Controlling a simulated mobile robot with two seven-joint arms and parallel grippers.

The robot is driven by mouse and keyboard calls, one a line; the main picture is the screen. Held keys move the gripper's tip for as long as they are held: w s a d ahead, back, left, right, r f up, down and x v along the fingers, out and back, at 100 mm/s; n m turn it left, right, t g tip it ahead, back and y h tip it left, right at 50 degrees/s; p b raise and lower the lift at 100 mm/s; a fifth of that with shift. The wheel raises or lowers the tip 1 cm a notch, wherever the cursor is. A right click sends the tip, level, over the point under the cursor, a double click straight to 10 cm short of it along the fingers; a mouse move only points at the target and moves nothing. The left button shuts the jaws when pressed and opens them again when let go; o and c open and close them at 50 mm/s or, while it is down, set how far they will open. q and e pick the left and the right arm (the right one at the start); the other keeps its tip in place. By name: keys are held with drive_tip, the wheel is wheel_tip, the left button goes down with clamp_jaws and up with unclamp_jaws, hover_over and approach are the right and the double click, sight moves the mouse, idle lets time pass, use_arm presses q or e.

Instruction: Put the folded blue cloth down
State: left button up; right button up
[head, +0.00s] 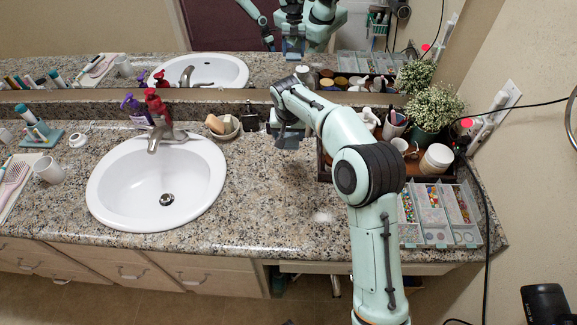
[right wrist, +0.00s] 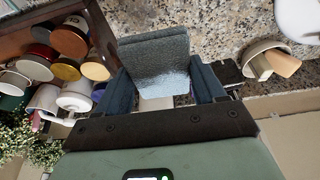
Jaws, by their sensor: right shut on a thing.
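The folded blue cloth (right wrist: 160,65) is a flat grey-blue square in the right wrist view. My right gripper (right wrist: 158,97) is shut on its near edge, with one finger on each side. The cloth's far part sticks out over the speckled counter. In the head view my right gripper (head: 288,133) is above the counter (head: 270,200), right of the sink and near the mirror. There the cloth is hard to tell apart from the dark fingers. My left gripper does not show directly.
A white sink (head: 185,190) is to the left. A bowl with soap (head: 222,127) stands left of the gripper. A wooden tray of jars, a plant (head: 432,108) and bead boxes (head: 438,215) fill the right side. Bare counter lies between sink and arm.

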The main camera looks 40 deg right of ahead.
sight(288, 147)
wheel_tip(288, 147, down, 14)
drive_tip(key=shift+f+b, duration=0.2)
drive_tip(key=shift+b, duration=0.2)
drive_tip(key=shift+f, duration=0.1)
drive_tip(key=shift+f, duration=0.15)
drive_tip(key=o, duration=0.9)
drive_tip(key=shift+o, duration=0.2)
drive_tip(key=shift+r, duration=0.3)
drive_tip(key=v, duration=1.2)
